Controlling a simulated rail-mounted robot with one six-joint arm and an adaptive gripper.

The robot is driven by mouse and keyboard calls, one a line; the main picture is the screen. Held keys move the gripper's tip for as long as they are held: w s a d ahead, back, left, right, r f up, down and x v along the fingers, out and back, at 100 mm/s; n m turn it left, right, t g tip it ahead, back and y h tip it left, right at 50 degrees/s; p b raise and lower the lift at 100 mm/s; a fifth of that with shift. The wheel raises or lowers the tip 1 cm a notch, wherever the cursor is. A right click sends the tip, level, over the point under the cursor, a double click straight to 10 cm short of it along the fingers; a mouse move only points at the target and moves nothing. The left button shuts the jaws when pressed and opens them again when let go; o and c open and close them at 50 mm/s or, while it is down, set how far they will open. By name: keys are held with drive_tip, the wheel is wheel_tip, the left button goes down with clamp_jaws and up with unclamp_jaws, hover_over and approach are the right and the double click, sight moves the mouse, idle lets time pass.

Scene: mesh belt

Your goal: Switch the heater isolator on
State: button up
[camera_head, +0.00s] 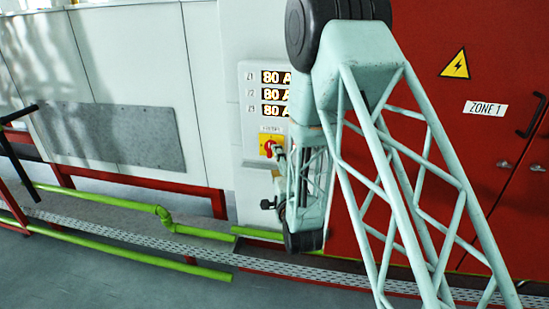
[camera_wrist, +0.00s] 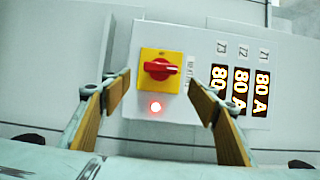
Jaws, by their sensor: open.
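The heater isolator is a red rotary handle (camera_wrist: 160,69) on a yellow square plate (camera_wrist: 161,54). In the wrist view the handle lies crosswise, its long axis pointing toward the two finger sides. My gripper (camera_wrist: 159,95) is open and empty. Its two fingers stand apart in front of the panel, one on each side of the isolator as seen in the wrist view. I see no contact with the handle. A red lamp (camera_wrist: 155,107) glows beside the yellow plate.
The grey panel (camera_head: 249,101) carries three lit displays (camera_head: 276,93) reading 80 A. Red cabinet doors (camera_head: 430,30) stand to the right, with a warning triangle and a ZONE 1 label (camera_head: 486,108). Green pipes (camera_head: 110,207) and a red rail (camera_head: 140,181) run low at left.

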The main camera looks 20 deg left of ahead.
drive_tip(key=shift+v, duration=2.3)
drive_tip(key=w+d+r+n+g+h, duration=0.2)
drive_tip(key=d+r+n+g+h, duration=0.1)
drive_tip(key=d+r, duration=0.85)
drive_tip(key=s+d+r+n+g+h, duration=0.1)
drive_tip(key=s+d+r+n+h, duration=0.15)
drive_tip(key=s+d, duration=0.4)
drive_tip(key=s+d+r+n+g+h, duration=0.1)
drive_tip(key=s+d+r+g, duration=0.15)
drive_tip(key=d, duration=0.75)
drive_tip(key=s+d+r+n+g, duration=0.1)
drive_tip(key=s+d, duration=0.5)
drive_tip(key=s, duration=0.8)
drive_tip(key=s+d+r+n+g+h, duration=0.1)
drive_tip(key=s+d, duration=0.4)
drive_tip(key=s, duration=0.8)
drive_tip(key=s+d+r+n+g+h, duration=0.1)
drive_tip(key=s+d+r+n+g, duration=0.2)
drive_tip(key=s, duration=1.1)
drive_tip(key=shift+s+d+r+n+p, duration=0.25)
drive_tip(key=shift+s+d+n+p, duration=0.15)
drive_tip(key=shift+d, duration=1.4)
